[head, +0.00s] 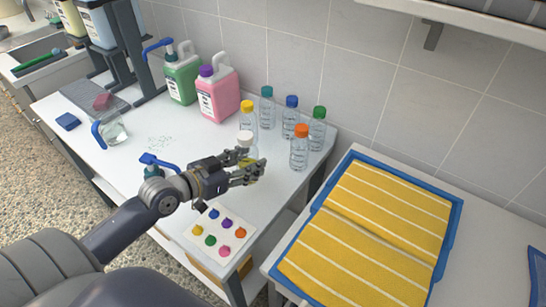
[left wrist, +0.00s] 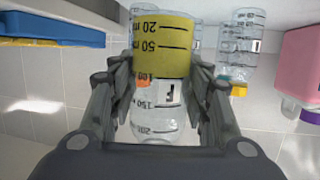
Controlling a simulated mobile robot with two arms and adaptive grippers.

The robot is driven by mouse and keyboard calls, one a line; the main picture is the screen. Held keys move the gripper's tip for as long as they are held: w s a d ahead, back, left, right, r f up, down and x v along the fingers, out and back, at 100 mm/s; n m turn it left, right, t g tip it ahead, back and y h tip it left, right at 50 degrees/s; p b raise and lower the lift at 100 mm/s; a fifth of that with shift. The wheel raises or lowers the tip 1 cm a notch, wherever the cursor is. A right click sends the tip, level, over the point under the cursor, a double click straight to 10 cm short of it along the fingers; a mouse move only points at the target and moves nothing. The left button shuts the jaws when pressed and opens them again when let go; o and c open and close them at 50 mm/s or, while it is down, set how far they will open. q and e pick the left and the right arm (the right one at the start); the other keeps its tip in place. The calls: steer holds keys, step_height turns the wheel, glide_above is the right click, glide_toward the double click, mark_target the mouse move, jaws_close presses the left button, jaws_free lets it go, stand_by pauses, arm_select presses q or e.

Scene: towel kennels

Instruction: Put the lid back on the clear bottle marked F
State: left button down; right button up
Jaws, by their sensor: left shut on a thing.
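My left gripper (head: 248,168) reaches over the white table from the left. It is shut on a clear bottle (left wrist: 158,125), with its fingers on both sides in the left wrist view. That view is upside down. The bottle has volume marks, a label with an F and yellow liquid at its base. In the head view, a white round top (head: 245,137) shows just above the fingers. I cannot tell whether it is a loose lid or a fitted one. The bottle's mouth is hidden in the left wrist view. My right gripper is not in view.
Several clear bottles with coloured caps, one orange (head: 301,131), stand close behind. A pink jug (head: 218,95) and a green jug (head: 182,80) stand behind left. A white card (head: 231,223) with coloured round spots lies in front. A blue tray (head: 452,226) with yellow towels is right.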

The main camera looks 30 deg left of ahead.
arm_select(q)
steer(key=shift+w+a, duration=0.1)
steer(key=shift+a, duration=0.15)
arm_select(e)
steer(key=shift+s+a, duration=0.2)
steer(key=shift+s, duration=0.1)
arm_select(q)
steer(key=w, duration=0.5)
steer(key=w+f, duration=0.1)
steer(key=w, duration=1)
steer(key=shift+a+f, duration=0.3)
steer(key=shift+a, duration=0.05)
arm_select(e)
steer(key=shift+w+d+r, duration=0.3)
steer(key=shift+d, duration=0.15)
arm_select(q)
steer(key=shift+f, duration=1.8)
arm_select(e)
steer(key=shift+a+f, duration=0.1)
arm_select(q)
steer(key=shift+s, duration=0.1)
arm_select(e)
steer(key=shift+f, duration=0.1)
arm_select(q)
steer(key=shift+f, duration=0.15)
steer(key=c, duration=0.8)
jaws_free()
steer(key=shift+c, duration=0.2)
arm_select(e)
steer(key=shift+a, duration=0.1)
